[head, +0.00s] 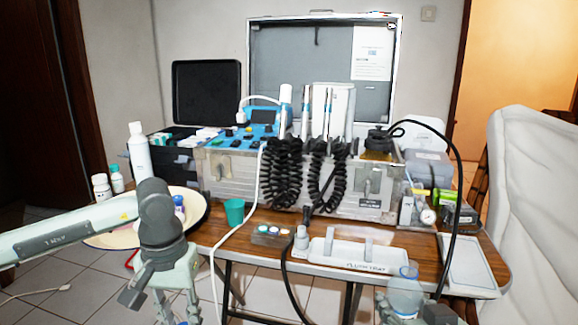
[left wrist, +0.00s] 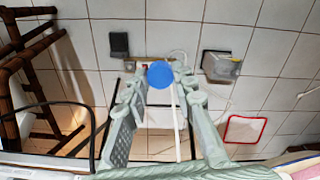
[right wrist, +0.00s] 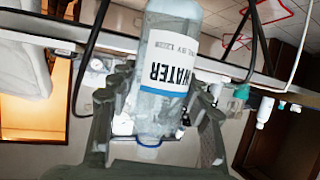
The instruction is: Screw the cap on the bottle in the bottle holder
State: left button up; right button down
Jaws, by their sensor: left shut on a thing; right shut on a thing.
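My right gripper (right wrist: 160,110) is shut around a clear bottle (right wrist: 158,75) with a white and blue "WATER" label. The bottle also shows in the head view (head: 405,292) at the lower right, with its neck up and a blue ring at the neck. It is in front of the table. My left gripper (left wrist: 160,95) is shut on a round blue cap (left wrist: 160,75) between its fingertips. I cannot tell which part is the bottle holder.
The wooden table (head: 480,240) carries the dental unit (head: 230,165) with black coiled hoses. A black hose arcs down at the right, near the bottle. A white tray (head: 350,255), a green cup (head: 234,212) and a basin (head: 110,240) stand along the front. A white chair (head: 535,190) stands right.

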jog(key=shift+s+a+f, duration=0.4)
jog(key=shift+s+f, duration=0.15)
jog(key=shift+f, duration=0.05)
jog(key=shift+s+a+f, duration=0.35)
jog(key=shift+s+f, duration=0.15)
jog(key=shift+f, duration=0.05)
